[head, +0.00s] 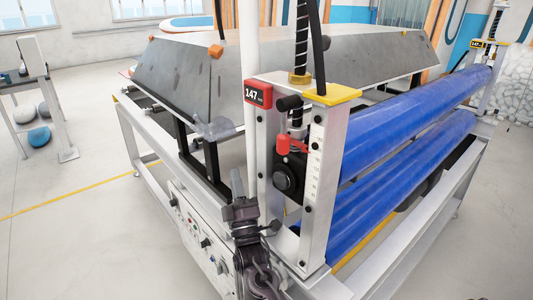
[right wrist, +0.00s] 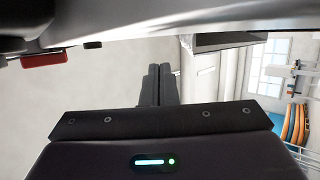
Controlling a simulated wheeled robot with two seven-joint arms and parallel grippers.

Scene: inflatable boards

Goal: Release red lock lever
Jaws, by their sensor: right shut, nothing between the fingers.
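The red lock lever (head: 290,144) sits on the near roller post, above a round black knob (head: 286,178). My right gripper (head: 241,205) is in front of the post, below and to the left of the lever, and apart from it. Its two dark fingers (right wrist: 154,85) are together and empty in the right wrist view. A red part (right wrist: 44,60) shows at the upper left of that view; I cannot tell whether it is the lever. My left gripper is not in view.
A red display reading 147 (head: 257,93) and a yellow cap (head: 333,94) top the post (head: 315,190). Blue rollers (head: 410,110) extend to the right. A control panel (head: 200,238) with knobs lies left of my gripper. Open floor (head: 70,245) is at the left.

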